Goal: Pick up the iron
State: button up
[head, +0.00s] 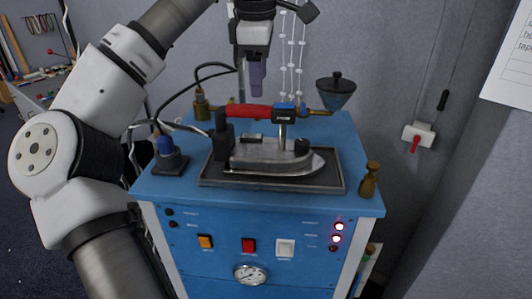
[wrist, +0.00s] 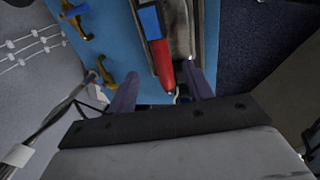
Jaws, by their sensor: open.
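The iron (head: 268,157) has a grey metal body and a long red handle with a blue block. It rests upright on a dark tray (head: 330,187) on top of a blue cabinet (head: 362,205). My gripper (head: 256,82) is above the handle in the head view, pointing down, with nothing in it. In the wrist view my two purple fingers (wrist: 161,74) are apart, and the red end of the iron's handle (wrist: 158,58) shows between their tips. The gap in depth between fingers and handle is hard to judge. The iron's lower body is mostly hidden in the wrist view.
A dark funnel-shaped cup (head: 336,95) stands at the back right of the cabinet top. A blue-topped plug piece (head: 168,158) with a black cable is at the left. A grey wall rises behind.

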aim_at(263, 106)
jog(key=f, duration=0.3)
jog(key=w+f, duration=0.1)
jog(key=f, duration=0.1)
jog(key=shift+d, duration=0.1)
jog(key=shift+w+d+f+p, duration=0.1)
jog(key=shift+f+p, duration=0.2)
jog(key=shift+f, duration=0.55)
jog(key=shift+w+d+f+p, duration=0.15)
jog(key=shift+f+p, duration=0.2)
jog(key=shift+f, duration=0.55)
jog(key=shift+w+d+f+p, duration=0.1)
jog(key=shift+f+p, duration=0.2)
jog(key=shift+f, duration=0.55)
grip_shut()
jog(key=shift+r, duration=0.1)
